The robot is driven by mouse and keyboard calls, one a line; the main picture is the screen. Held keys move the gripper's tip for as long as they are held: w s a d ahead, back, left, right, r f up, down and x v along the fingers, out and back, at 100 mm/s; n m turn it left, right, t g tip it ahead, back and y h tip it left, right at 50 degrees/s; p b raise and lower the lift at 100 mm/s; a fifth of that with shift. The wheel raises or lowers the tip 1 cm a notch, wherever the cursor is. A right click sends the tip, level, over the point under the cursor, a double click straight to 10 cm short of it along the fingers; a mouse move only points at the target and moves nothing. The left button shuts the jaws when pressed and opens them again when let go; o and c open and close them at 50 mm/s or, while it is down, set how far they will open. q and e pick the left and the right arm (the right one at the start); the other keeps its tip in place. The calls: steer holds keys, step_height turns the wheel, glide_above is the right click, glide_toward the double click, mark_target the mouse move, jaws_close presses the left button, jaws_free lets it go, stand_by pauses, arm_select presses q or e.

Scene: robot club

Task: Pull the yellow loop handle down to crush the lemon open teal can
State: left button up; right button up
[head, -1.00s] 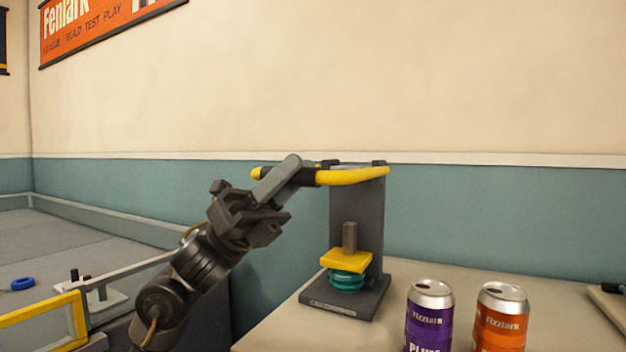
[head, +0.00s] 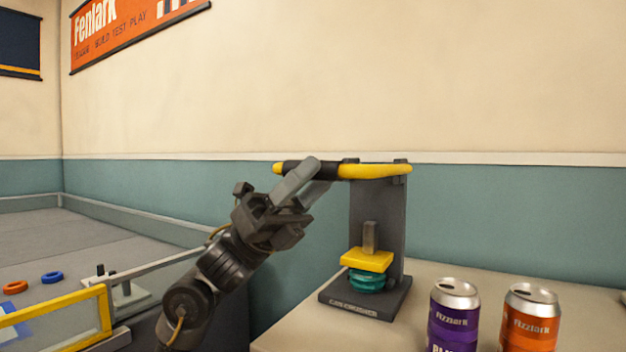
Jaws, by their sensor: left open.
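The can crusher (head: 377,220) stands on the table at the centre right. Its yellow loop handle (head: 378,171) lies about level at the top, with a dark grip section reaching left. The teal can (head: 367,281) is squashed flat under the yellow press plate (head: 367,260); its label is not readable. My left gripper (head: 305,178) is at the dark grip section of the handle, with its fingers open around or beside it; I cannot tell which. My right gripper is not in view.
A purple can (head: 454,318) and an orange can (head: 529,322) stand at the front right of the table (head: 300,330). A walled field with a yellow-framed edge (head: 60,318), a blue ring (head: 52,277) and an orange ring (head: 15,287) is at the left.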

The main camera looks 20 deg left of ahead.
arm_select(q)
steer(key=v, duration=1)
steer(key=shift+a+f+p, duration=0.25)
steer(key=shift+a+p, duration=0.05)
steer(key=shift+a, duration=0.05)
